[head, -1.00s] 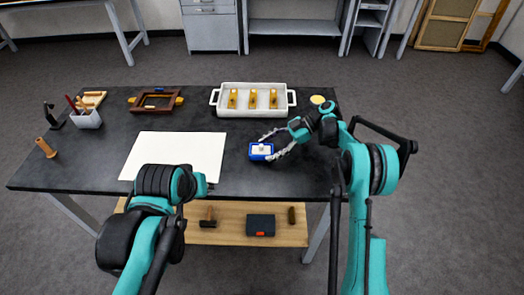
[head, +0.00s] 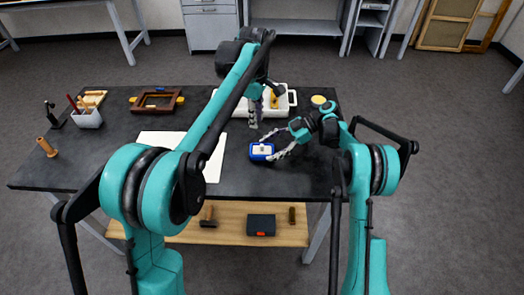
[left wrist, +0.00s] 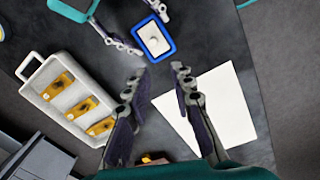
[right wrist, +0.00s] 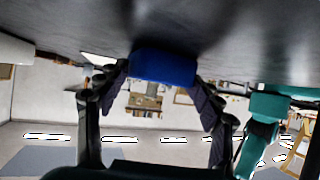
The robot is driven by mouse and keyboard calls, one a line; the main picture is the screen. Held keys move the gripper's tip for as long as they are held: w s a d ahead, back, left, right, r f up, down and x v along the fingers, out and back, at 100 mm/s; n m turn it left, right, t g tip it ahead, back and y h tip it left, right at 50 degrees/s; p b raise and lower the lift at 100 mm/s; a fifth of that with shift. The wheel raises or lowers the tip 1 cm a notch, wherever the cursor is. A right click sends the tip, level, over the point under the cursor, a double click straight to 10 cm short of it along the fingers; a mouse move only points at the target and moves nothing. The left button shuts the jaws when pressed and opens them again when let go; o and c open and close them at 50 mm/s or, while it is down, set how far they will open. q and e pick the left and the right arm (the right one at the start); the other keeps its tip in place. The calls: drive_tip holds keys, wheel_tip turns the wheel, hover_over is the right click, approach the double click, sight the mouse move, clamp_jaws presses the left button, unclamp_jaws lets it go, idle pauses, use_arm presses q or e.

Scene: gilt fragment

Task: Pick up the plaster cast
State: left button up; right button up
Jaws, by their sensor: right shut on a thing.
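The plaster cast (head: 262,149) is a small white block with a darker spot on top, sitting in a blue mould (head: 262,158) on the dark table. In the left wrist view the white cast (left wrist: 153,36) shows inside the blue rim (left wrist: 168,50). My right gripper (head: 273,146) is shut on the blue mould, one finger on each side. In the right wrist view the mould (right wrist: 163,66) fills the gap between the fingers. My left gripper (head: 262,121) is open and empty above the table, behind the mould; its parted fingers show in the left wrist view (left wrist: 158,76).
A white tray (left wrist: 38,86) with yellow pieces stands behind the mould, partly hidden by my left arm. A white sheet (head: 160,138) lies left of the mould. A wooden frame (head: 135,104), a tool cup (head: 88,119) and a yellow disc (head: 318,100) stand farther off.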

sight(262, 145)
use_arm(q)
drive_tip(key=shift+n, duration=0.5)
drive_tip(key=f, duration=0.4)
drive_tip(key=d+f, duration=0.1)
drive_tip(key=f, duration=0.3)
drive_tip(key=w+f, duration=0.1)
drive_tip(key=f, duration=0.4)
drive_tip(key=shift+d+f, duration=0.1)
drive_tip(key=shift+d, duration=0.25)
clamp_jaws()
